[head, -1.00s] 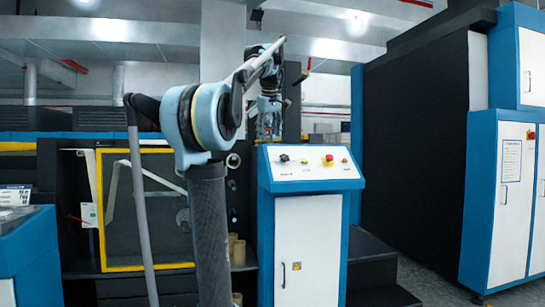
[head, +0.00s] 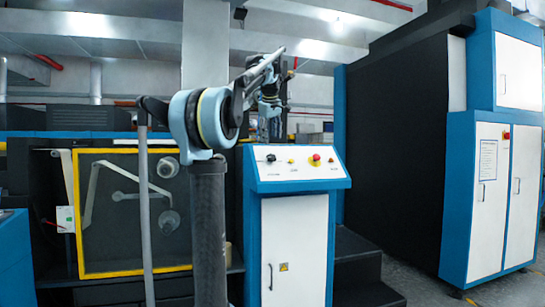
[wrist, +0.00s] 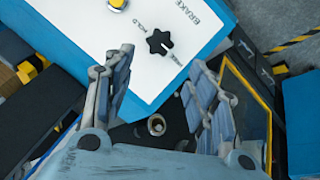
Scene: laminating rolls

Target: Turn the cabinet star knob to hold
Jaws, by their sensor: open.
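The black star knob (wrist: 158,41) sits on the white sloped top of the cabinet (head: 297,167), between the label HOLD and a smaller label that I cannot read clearly; BRAKE is printed beside it. In the head view the knob (head: 271,157) is at the left end of the panel. My gripper (wrist: 160,62) is open and empty, its two fingers either side of the knob in the wrist picture but apart from it. In the head view my gripper (head: 268,125) is small and partly hidden behind my arm, above and behind the panel.
A yellow button (wrist: 117,4) and a red mushroom button (head: 315,159) share the panel. A yellow-framed machine window (head: 80,215) stands left of the cabinet. Dark steps (head: 358,265) and a tall black and blue machine (head: 400,150) stand to the right.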

